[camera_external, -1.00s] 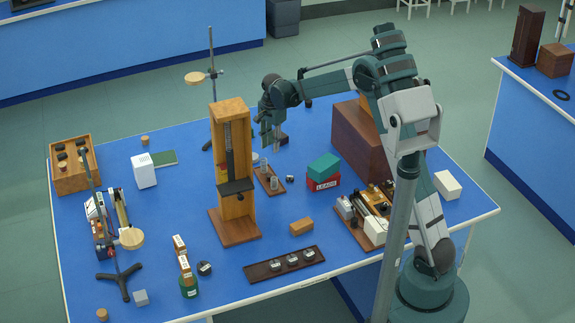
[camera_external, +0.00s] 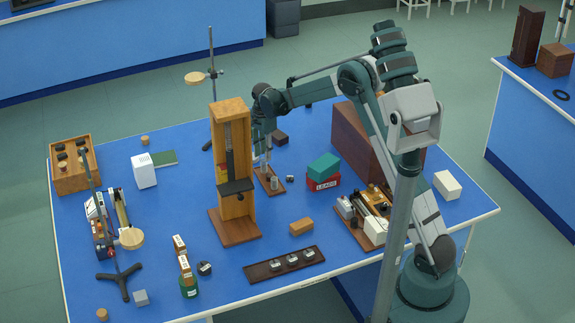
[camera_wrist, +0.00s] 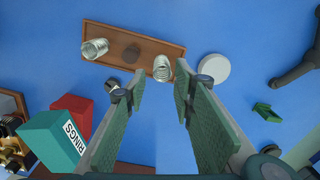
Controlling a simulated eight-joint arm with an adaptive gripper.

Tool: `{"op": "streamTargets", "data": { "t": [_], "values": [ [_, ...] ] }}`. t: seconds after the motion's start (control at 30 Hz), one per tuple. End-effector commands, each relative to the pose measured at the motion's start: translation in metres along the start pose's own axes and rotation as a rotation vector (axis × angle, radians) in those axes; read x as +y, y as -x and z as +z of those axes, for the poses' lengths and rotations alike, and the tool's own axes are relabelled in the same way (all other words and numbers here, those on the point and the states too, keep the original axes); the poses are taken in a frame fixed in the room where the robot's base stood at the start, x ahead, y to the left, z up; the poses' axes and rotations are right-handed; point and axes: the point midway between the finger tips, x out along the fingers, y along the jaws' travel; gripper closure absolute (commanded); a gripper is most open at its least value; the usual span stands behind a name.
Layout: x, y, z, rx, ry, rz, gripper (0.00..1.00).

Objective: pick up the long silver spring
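Two silver coil springs stand on a long brown wooden tray (camera_wrist: 185,50). One spring (camera_wrist: 162,68) is in front of the gap between my fingertips in the wrist view; the other spring (camera_wrist: 94,48) is at the tray's left end. A dark round piece (camera_wrist: 131,53) is between them. In the external view the springs show below my gripper, one spring (camera_external: 274,183) nearer the camera. Which spring is longer is hard to judge. My gripper (camera_wrist: 158,79) is open and empty, its fingers either side of the near spring's line. It also shows in the external view (camera_external: 264,150), beside the wooden tower.
A tall wooden tower (camera_external: 234,205) stands close left of my gripper. A teal box (camera_external: 323,166) lies on a red box (camera_external: 322,184) to the right. A small metal piece (camera_wrist: 113,86) is by the left finger. A white disc (camera_wrist: 214,67) is right of the tray.

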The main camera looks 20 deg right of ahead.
Motion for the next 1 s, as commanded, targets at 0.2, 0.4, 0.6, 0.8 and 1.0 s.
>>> {"op": "streamTargets", "data": {
  "t": [0.2, 0.4, 0.6, 0.8, 1.0],
  "values": [
    [0.000, -0.017, 0.000, 0.000, 0.000, 0.000, 0.74],
    [0.000, -0.018, 0.000, 0.000, 0.000, 0.000, 0.74],
    [0.000, -0.020, 0.000, 0.000, 0.000, 0.000, 0.74],
    [-0.002, -0.034, 0.000, 0.000, 0.000, 0.000, 0.74],
    [-0.003, -0.057, 0.001, 0.000, 0.000, 0.000, 0.74]
  ]
}}
